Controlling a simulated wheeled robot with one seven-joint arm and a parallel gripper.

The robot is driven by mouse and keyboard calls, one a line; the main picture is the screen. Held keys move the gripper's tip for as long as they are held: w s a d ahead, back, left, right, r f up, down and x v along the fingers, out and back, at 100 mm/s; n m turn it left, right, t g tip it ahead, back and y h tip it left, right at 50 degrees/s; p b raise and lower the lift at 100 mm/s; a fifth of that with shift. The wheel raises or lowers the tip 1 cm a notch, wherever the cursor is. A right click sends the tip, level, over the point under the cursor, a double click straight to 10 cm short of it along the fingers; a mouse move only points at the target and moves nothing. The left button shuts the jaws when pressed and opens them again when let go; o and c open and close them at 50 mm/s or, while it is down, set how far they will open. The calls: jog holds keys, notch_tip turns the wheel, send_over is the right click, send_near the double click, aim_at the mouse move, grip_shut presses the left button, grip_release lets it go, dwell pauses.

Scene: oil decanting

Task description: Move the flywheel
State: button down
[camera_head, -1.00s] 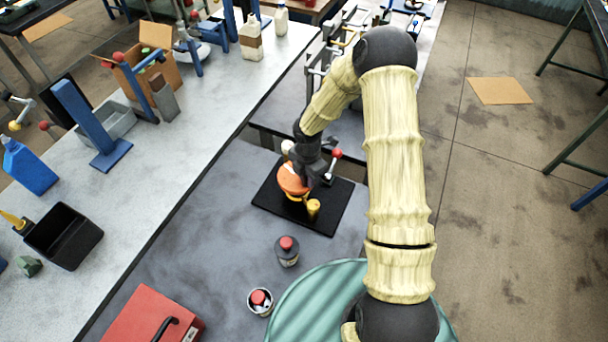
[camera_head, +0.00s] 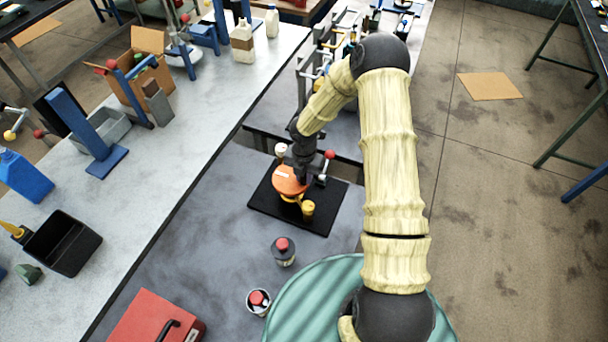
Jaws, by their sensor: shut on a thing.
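An orange round piece (camera_head: 288,181), which looks like the flywheel, sits over the black mat (camera_head: 327,207) on the grey bench. Yellow parts (camera_head: 307,207) show just below it. My gripper (camera_head: 301,176) reaches down onto this assembly from above and is shut on it. The fingertips are small and dark, so the exact contact is hidden. A red knob (camera_head: 330,154) on a short metal rod shows just right of my gripper, and a pale knob (camera_head: 281,149) shows to its left. I cannot tell whether these knobs belong to the flywheel.
Two small red-capped containers (camera_head: 283,251) (camera_head: 258,301) stand in front of the mat. A red toolbox (camera_head: 155,318) is at the front edge. The bench left of the mat is clear.

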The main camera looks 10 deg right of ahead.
jog(key=c, duration=1.2)
grip_release()
jog(key=shift+c, duration=0.2)
jog(key=shift+r, duration=0.1)
notch_tip(320, 180, up, 17)
jog(key=b, duration=0.3)
jog(key=shift+r, duration=0.1)
